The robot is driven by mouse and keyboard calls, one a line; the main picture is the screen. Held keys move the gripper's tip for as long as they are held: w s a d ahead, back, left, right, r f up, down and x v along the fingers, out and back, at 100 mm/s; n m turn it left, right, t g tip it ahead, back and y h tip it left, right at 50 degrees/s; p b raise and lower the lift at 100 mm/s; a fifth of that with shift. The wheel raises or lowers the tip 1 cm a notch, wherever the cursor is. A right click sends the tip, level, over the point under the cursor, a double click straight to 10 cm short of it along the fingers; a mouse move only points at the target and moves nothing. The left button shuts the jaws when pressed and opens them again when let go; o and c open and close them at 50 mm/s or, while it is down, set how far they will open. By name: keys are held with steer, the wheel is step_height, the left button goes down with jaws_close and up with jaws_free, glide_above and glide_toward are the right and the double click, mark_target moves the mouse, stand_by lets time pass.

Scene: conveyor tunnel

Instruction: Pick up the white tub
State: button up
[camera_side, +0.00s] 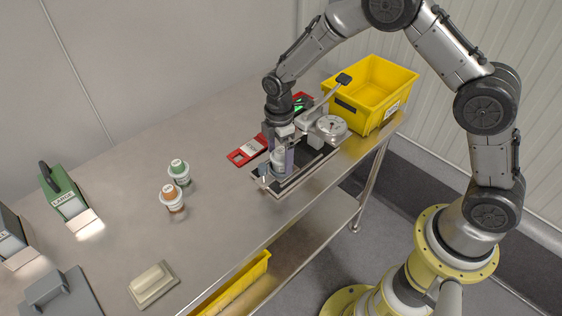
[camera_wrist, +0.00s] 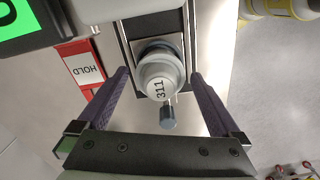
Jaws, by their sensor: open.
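The white tub (camera_wrist: 160,78) has a pale round top marked "311" and stands in a dark fixture with metal rails (camera_side: 262,176). In the side view the tub (camera_side: 279,158) is partly hidden by my gripper. My gripper (camera_wrist: 160,75) is open, with one purple finger on each side of the tub. In the wrist view a gap shows between each finger and the tub. In the side view my gripper (camera_side: 281,150) points down over the fixture.
A grey knob (camera_wrist: 168,116) sticks out beside the tub. A red HOLD tag (camera_side: 247,151) lies left of the fixture. A round dial (camera_side: 331,126) and yellow bin (camera_side: 391,84) are to the right.

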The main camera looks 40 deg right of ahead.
steer(key=shift+f, duration=0.4)
steer(key=shift+c, duration=0.2)
steer(key=c, duration=1.3)
steer(key=shift+r, duration=0.15)
steer(key=shift+r, duration=0.55)
step_height(320, 180, up, 2)
steer(key=shift+s+r, duration=0.1)
steer(key=shift+r, duration=0.05)
steer(key=s+d+r, duration=0.2)
steer(key=s+r, duration=0.7)
steer(key=s, duration=0.4)
steer(key=shift+s+r, duration=0.2)
steer(key=shift+s, duration=0.1)
